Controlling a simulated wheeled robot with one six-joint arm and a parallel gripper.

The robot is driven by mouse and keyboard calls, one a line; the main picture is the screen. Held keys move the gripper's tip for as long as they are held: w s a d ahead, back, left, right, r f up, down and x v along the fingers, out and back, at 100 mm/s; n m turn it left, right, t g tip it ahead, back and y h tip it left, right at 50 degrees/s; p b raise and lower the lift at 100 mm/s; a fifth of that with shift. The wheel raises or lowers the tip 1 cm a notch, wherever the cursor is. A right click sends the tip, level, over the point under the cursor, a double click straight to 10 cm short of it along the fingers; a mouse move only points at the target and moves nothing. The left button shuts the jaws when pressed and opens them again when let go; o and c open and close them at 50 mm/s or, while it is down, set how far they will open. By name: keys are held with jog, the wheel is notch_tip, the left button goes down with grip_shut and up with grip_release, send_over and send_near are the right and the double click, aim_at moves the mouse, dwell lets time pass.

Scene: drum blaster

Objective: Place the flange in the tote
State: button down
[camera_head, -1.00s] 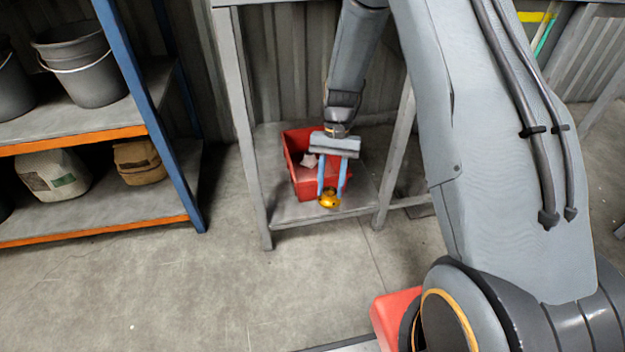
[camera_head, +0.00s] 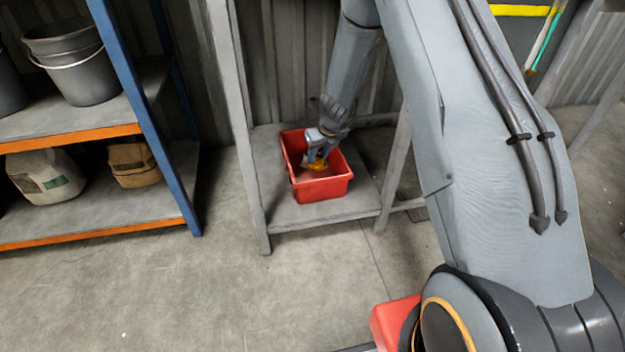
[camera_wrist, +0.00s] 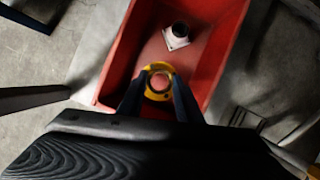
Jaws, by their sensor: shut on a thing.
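The flange is a yellow-orange ring; in the wrist view the flange (camera_wrist: 158,68) sits between my gripper's fingertips, with red showing through its hole. My gripper (camera_wrist: 158,84) is shut on it. The tote is an open red box on the stand's low shelf; its front wall shows in the head view (camera_head: 322,189). In the head view my gripper (camera_head: 316,161) is over the tote's opening, with the flange (camera_head: 317,165) at its tip. I cannot tell whether the flange touches the tote's floor.
A white piece with a dark round top (camera_wrist: 177,36) lies in the tote. The grey low shelf (camera_head: 290,214) has legs on both sides. A blue and orange rack (camera_head: 95,215) with buckets and bags stands at left. The floor between is clear.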

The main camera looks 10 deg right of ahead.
aim_at(322, 167)
jog(key=shift+w+f+m, duration=0.2)
jog(key=shift+f+m, duration=0.05)
jog(key=shift+m, duration=0.05)
jog(key=shift+f+b, duration=0.2)
jog(key=shift+b, duration=0.2)
notch_tip(322, 167, down, 10)
jog(key=b, duration=0.9)
jog(key=shift+r+b, duration=0.2)
jog(key=shift+b, duration=0.2)
jog(key=c, duration=1.3)
grip_release()
jog(key=shift+f, duration=0.1)
jog(key=shift+o, duration=0.2)
jog(key=p+v, duration=0.8)
jog(key=v, duration=0.4)
jog(key=shift+s, duration=0.1)
